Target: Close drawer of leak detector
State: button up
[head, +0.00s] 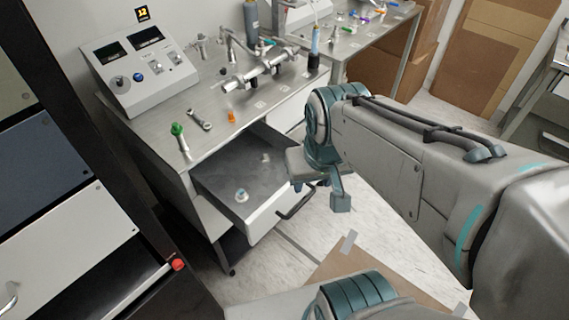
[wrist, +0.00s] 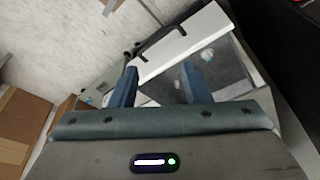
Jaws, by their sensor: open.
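The drawer (head: 214,169) under the metal bench top is pulled well out, its grey inside showing. Its white front (head: 262,218) carries a dark bar handle (head: 297,204). In the wrist view the white drawer front (wrist: 188,42) and the handle (wrist: 156,40) lie beyond the fingertips. My gripper (head: 319,190) is open and empty beside the right end of the drawer front, near the handle. Its two blue fingers also show in the wrist view (wrist: 160,72), apart, with the drawer front between and past them. Whether they touch the drawer is unclear.
A grey console (head: 140,78) with displays, a green-handled tool (head: 180,138) and a wrench (head: 200,120) are on the bench. A small white-teal part (head: 241,195) lies in the drawer. A dark cabinet (head: 75,150) stands at left.

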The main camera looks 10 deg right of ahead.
aim_at(237, 165)
jog(key=z, duration=1.95)
jog(key=k, duration=0.95)
jog(key=u, duration=1.85)
